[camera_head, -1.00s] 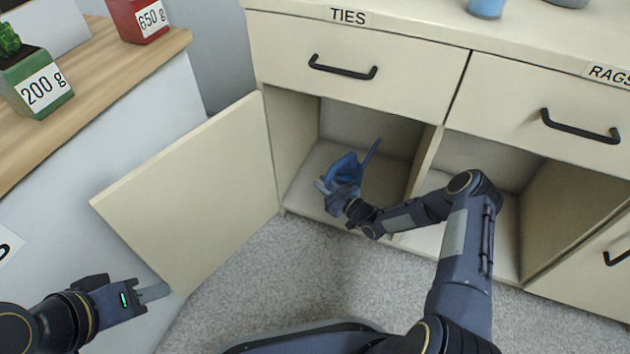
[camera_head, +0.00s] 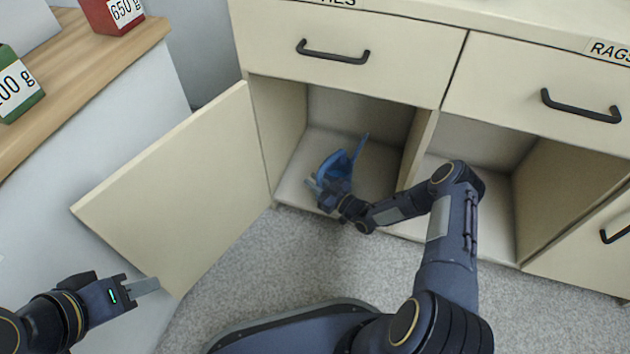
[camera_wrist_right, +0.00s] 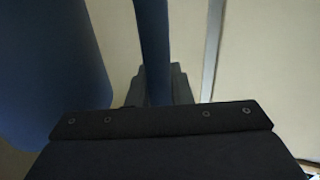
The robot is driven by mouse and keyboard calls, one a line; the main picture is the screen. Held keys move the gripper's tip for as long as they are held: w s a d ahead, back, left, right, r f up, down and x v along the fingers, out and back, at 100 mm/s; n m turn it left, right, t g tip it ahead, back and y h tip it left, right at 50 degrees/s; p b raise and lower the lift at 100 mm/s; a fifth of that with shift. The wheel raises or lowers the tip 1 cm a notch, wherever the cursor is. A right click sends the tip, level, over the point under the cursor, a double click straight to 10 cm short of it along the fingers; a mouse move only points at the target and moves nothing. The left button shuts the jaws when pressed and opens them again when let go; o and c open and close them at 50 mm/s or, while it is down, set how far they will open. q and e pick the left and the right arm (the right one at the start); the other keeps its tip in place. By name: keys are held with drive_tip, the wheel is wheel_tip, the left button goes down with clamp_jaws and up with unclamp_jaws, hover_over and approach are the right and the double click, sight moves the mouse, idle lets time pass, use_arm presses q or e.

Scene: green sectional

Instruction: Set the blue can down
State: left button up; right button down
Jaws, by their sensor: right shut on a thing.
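The blue can (camera_head: 335,166), with a long thin spout pointing up to the right, is inside the open left cabinet compartment (camera_head: 380,165). It looks low over the compartment floor; whether it touches is not clear. My right gripper (camera_head: 324,188) reaches in from the front and is shut on the can. In the right wrist view, a blue upright bar of the can (camera_wrist_right: 154,50) stands between the fingers, with the blue body (camera_wrist_right: 50,60) at the left.
The open cabinet door (camera_head: 175,185) stands left of the compartment. A divider (camera_head: 418,150) separates it from an empty right compartment (camera_head: 490,205). Drawers with black handles (camera_head: 333,52) are above.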

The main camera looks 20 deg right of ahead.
drive_tip(key=c, duration=1.3)
unclamp_jaws()
drive_tip(key=shift+r, duration=0.25)
drive_tip(key=p+v, duration=0.3)
drive_tip(key=v, duration=0.9)
